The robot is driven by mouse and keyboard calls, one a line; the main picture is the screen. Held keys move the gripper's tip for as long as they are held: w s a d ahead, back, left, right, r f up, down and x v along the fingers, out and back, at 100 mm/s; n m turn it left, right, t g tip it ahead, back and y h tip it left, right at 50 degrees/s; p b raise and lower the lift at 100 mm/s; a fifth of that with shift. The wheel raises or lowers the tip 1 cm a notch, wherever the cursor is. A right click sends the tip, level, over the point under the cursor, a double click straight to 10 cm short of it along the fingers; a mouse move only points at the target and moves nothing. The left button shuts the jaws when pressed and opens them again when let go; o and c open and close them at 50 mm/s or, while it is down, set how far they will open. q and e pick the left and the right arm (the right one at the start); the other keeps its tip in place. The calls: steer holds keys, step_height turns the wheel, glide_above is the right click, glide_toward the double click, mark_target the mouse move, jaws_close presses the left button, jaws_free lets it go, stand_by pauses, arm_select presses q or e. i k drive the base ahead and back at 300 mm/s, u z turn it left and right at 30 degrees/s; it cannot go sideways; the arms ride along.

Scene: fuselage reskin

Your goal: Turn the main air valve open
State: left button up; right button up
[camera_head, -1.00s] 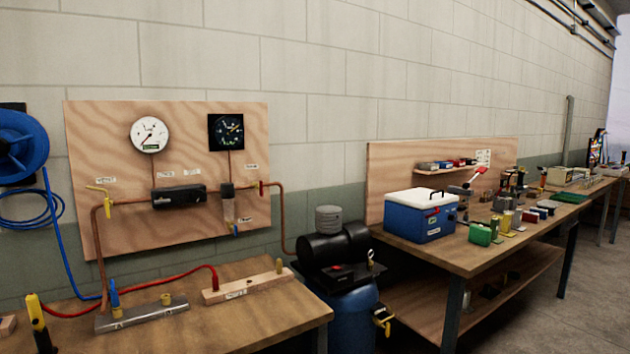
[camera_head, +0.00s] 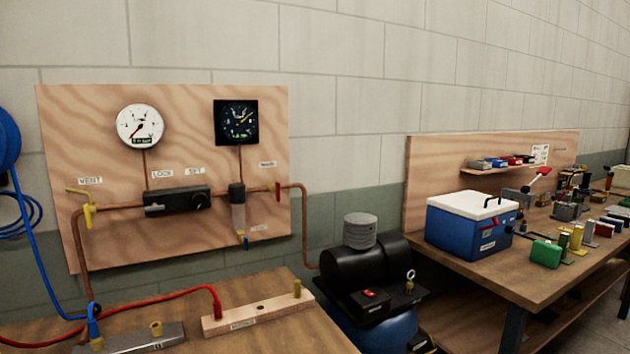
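The main air valve (camera_head: 278,190) sits on the copper pipe at the right side of the plywood panel (camera_head: 75,140), below a small label that seems to read MAIN. Its small reddish handle looks upright, across the pipe. The pipe continues right from it and bends down behind the compressor. Neither of my grippers shows in the head view.
The panel holds a white gauge (camera_head: 140,126), a black gauge (camera_head: 236,122), a black regulator (camera_head: 178,199) and a yellow vent valve (camera_head: 89,211). Below are a bench with a wooden block (camera_head: 258,312), and a compressor (camera_head: 368,265). A blue cooler (camera_head: 468,228) stands right.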

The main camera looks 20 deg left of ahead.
mark_target(277, 190)
steer(key=u, duration=0.5)
steer(key=i, duration=1)
steer(key=u, duration=0.9)
